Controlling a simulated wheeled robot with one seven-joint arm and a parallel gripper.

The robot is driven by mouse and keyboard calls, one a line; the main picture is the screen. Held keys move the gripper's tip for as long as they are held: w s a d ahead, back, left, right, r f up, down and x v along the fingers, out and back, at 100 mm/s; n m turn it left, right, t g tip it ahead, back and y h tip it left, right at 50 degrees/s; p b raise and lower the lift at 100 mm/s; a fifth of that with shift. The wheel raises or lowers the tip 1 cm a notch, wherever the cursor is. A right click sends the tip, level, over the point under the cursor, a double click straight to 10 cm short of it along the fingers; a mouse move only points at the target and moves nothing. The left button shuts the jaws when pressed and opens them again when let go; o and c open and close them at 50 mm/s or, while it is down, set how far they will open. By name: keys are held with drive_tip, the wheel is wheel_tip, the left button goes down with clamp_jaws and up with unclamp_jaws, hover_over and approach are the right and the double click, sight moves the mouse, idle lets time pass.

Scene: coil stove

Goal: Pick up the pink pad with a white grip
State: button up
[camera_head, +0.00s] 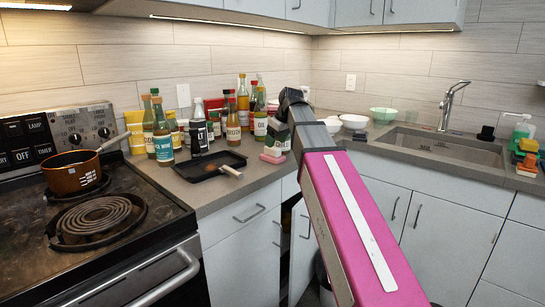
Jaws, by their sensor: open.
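A small pink pad (271,158) lies on the grey counter, to the right of the black pan. A pale part just above it may be its white grip, but it is too small to tell. My pink arm reaches up from the bottom right, and its dark wrist bends down over the counter. My gripper (278,146) is at the pad, just above or beside it in the picture. It is open; the fingers are small and partly hidden, and I cannot tell whether they touch the pad or stand around it.
Several bottles (162,130) crowd the counter behind a black pan (211,166). A copper pot (75,172) stands on the coil stove (95,222) at left. Bowls (383,114), a sink (440,145) and stacked colored sponges (526,153) are at right. A lower cabinet appears partly open.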

drive_tip(key=shift+x, duration=2.25)
drive_tip(key=shift+w, duration=0.1)
drive_tip(key=c, duration=1)
drive_tip(key=shift+r, duration=0.15)
drive_tip(key=shift+r, duration=0.5)
wheel_tip(320, 180, up, 3)
drive_tip(key=shift+w+f, duration=0.1)
drive_tip(key=shift+f, duration=0.15)
drive_tip(key=s+a+r, duration=0.1)
drive_tip(key=a+r, duration=0.1)
drive_tip(key=a, duration=0.1)
drive_tip(key=s+a+r, duration=0.2)
drive_tip(key=a+r, duration=0.1)
drive_tip(key=a, duration=0.1)
drive_tip(key=s+a+r, duration=0.2)
drive_tip(key=a, duration=0.1)
drive_tip(key=shift+s+a+r, duration=0.15)
drive_tip(key=shift+a, duration=0.15)
